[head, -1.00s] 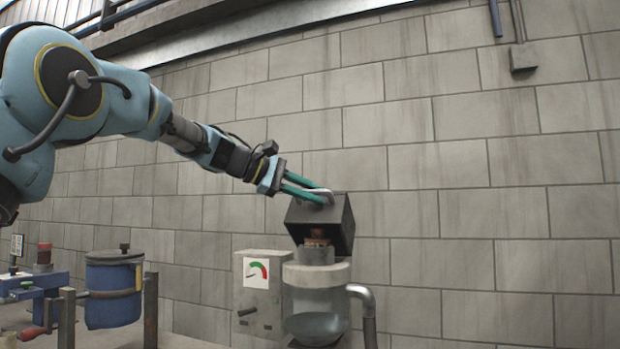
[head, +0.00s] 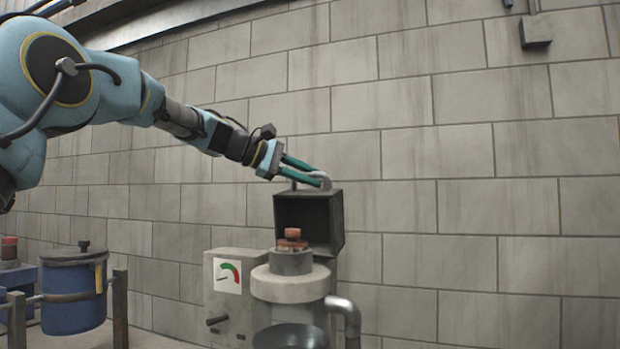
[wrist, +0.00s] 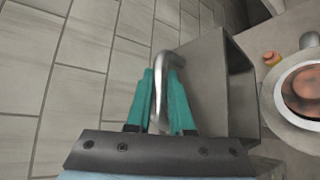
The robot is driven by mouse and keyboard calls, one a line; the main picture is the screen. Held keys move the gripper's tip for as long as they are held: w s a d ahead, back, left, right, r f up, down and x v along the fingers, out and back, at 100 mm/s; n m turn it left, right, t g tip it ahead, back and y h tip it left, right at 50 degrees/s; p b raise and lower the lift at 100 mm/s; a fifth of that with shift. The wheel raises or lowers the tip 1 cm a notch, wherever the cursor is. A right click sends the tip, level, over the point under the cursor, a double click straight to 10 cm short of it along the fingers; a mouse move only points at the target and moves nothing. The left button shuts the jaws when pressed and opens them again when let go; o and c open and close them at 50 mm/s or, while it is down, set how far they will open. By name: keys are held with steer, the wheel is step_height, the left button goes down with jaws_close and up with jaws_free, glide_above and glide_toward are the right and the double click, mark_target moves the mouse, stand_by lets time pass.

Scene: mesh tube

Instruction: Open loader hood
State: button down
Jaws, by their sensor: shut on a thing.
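The loader hood (head: 309,222) is a dark box, tipped up and back above the loader in the head view, its hollow inside facing the camera. Its grey bar handle (head: 325,182) is on top. My gripper (head: 322,178) has its green fingers shut on this handle. In the wrist view the fingers (wrist: 160,100) lie on either side of the bent handle (wrist: 158,72), and the hood (wrist: 215,90) is just right of them. Below the hood, the loader's round neck (head: 290,262) is uncovered, with reddish-brown pieces (head: 292,240) in it.
A blue pot (head: 75,292) on a metal frame is farther left. A block wall (head: 450,200) closes the back.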

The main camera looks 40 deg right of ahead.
steer(key=shift+w+d, duration=0.25)
steer(key=shift+d, duration=0.15)
steer(key=c, duration=0.8)
jaws_free()
steer(key=b+v, duration=0.3)
steer(key=v, duration=0.7)
steer(key=shift+a, duration=0.4)
steer(key=shift+w, duration=0.15)
steer(key=shift+c, duration=0.2)
